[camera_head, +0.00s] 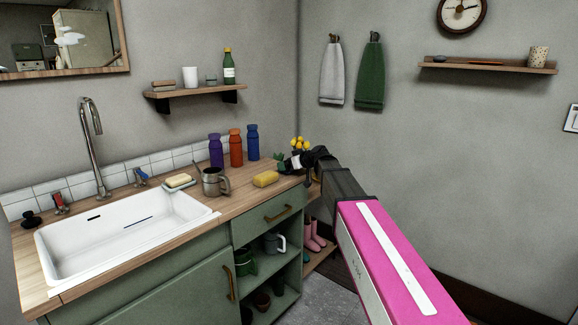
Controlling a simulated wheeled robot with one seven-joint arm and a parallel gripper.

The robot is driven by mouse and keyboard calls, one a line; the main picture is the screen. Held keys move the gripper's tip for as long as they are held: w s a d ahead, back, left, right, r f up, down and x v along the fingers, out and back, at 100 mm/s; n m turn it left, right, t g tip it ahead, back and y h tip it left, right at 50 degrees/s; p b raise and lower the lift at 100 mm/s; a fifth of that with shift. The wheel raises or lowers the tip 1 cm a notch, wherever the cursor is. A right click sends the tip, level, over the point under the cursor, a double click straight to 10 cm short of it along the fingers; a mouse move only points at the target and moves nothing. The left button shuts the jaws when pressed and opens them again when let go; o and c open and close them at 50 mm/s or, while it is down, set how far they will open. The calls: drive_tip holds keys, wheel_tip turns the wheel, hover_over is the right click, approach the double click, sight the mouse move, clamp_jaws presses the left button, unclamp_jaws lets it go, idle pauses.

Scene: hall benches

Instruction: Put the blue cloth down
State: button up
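I see no blue cloth in the camera view. A light grey towel (332,74) and a green towel (370,76) hang from wall hooks. My pink and white arm reaches from the lower right toward the counter's right end. My gripper (290,164) is small and dark there, beside a plant with yellow flowers (299,143). Its fingers are too small and dark to tell whether they are open or hold anything.
The wooden counter (223,204) has a white sink (125,228), a metal mug (215,182), a yellow sponge (265,179) and purple (216,150), orange (236,148) and blue (252,142) bottles. Open shelves below hold mugs. Pink boots (312,236) stand beyond.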

drive_tip(key=shift+f, duration=0.25)
drive_tip(key=shift+f, duration=0.15)
drive_tip(key=o, duration=0.6)
drive_tip(key=v, duration=1.1)
drive_tip(key=s+d+f+m+g+h, duration=0.25)
drive_tip(key=s+f, duration=0.35)
drive_tip(key=f, duration=0.4)
drive_tip(key=s+d+f+m+g+h, duration=0.1)
drive_tip(key=s+d+f+m+h, duration=0.2)
drive_tip(key=s+f, duration=0.5)
drive_tip(key=s+d+f+m+g+h, duration=0.1)
drive_tip(key=s+d+f, duration=0.2)
drive_tip(key=s+f, duration=0.1)
drive_tip(key=s+d+f+m+g+h, duration=0.2)
drive_tip(key=s+d+f, duration=0.2)
drive_tip(key=s+f, duration=0.1)
drive_tip(key=s+d+f+m+g+h, duration=0.1)
drive_tip(key=s+d+f+m+h, duration=0.1)
drive_tip(key=s+f, duration=0.3)
drive_tip(key=shift+s+d+f+g, duration=0.2)
drive_tip(key=shift+d+f+g, duration=0.15)
drive_tip(key=shift+d+f, duration=0.65)
